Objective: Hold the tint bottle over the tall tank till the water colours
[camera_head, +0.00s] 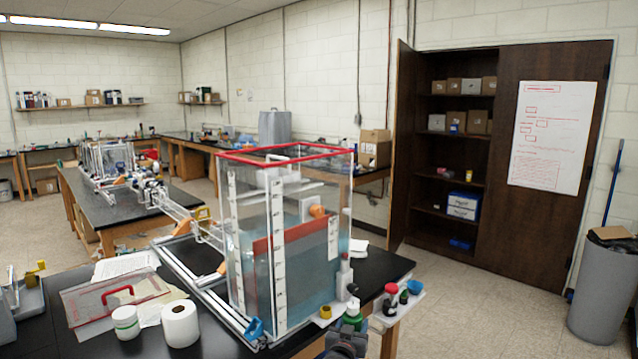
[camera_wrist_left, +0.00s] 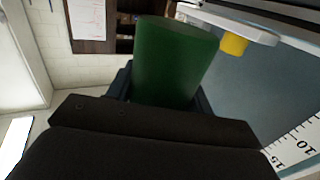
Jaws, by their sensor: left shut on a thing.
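The tall tank (camera_head: 277,235) is clear with a red rim and white scales, and holds blue-green water with a red panel in it. A green bottle (camera_head: 353,317), seemingly the tint bottle, is at the tank's lower front right, well below the rim in the head view. My left gripper (camera_head: 348,335) is shut on it. In the left wrist view the green bottle (camera_wrist_left: 175,60) stands up between the fingers, with part of the tank's scale (camera_wrist_left: 298,148) at the right. The bottle's lower part is hidden by the gripper. My right gripper is not in view.
A red-and-black bottle (camera_head: 391,300) and small caps stand on a side shelf right of the tank. A white roll (camera_head: 180,324), a white jar (camera_head: 126,322) and a clear red-handled panel (camera_head: 115,298) lie left. Metal rails run along the tank's left side.

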